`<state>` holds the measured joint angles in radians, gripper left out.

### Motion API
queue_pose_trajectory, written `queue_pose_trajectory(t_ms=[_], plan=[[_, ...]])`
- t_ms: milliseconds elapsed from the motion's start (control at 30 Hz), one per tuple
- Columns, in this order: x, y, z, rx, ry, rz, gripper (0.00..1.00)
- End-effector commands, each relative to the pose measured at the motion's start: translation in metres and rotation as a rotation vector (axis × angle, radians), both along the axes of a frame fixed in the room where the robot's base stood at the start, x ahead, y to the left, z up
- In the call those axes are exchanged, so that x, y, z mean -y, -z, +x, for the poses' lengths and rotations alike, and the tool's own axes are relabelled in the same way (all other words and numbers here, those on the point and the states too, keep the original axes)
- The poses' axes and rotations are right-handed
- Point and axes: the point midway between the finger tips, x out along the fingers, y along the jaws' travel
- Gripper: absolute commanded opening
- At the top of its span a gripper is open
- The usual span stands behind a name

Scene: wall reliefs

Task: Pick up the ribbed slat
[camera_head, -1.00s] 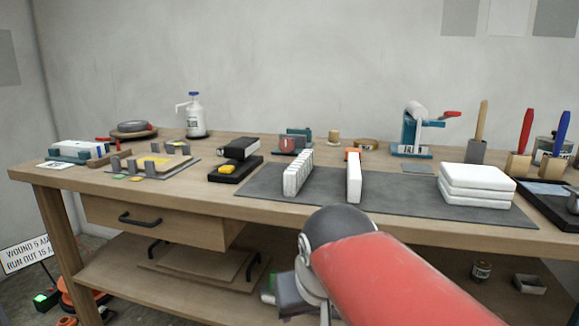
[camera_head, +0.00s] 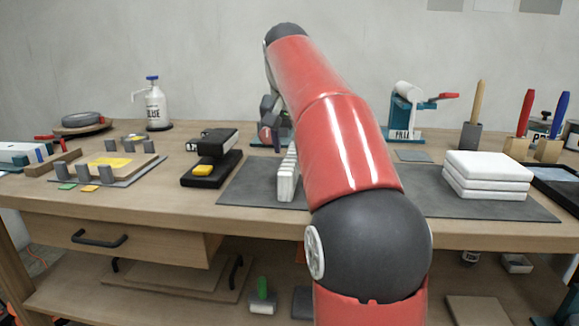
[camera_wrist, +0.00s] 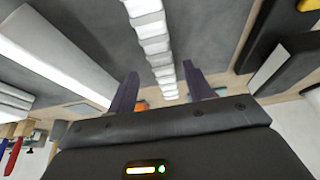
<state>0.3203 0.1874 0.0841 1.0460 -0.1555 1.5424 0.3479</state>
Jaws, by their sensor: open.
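The ribbed slat (camera_head: 287,182) is white with a row of ridges. It stands on the dark grey mat (camera_head: 245,188), and my arm hides part of it in the head view. In the wrist view the ribbed slat (camera_wrist: 151,38) runs from the top edge down toward the gap between my fingers. My gripper (camera_wrist: 160,84) is open, with its two dark fingers apart and one to each side of the slat's line. I cannot tell how far the fingertips are from the slat. Nothing is held.
A smooth white slat (camera_wrist: 50,58) lies to the left in the wrist view; my arm hides it in the head view. A white stack (camera_head: 487,177) stands on the mat's right. A black block with a yellow piece (camera_head: 203,170) is left of the mat.

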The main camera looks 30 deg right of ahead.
Motion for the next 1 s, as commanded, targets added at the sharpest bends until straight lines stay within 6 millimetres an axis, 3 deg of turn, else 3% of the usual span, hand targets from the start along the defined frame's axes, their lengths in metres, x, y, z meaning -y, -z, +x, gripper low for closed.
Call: queue_pose_trajectory(t_ms=[333, 667, 1000], plan=[[0.007, 0.045, 0.015, -0.001, -0.001, 0.000, 0.51], [0.009, 0.053, 0.019, 0.002, -0.003, 0.000, 0.51], [0.009, 0.053, 0.019, 0.002, -0.003, 0.000, 0.09]])
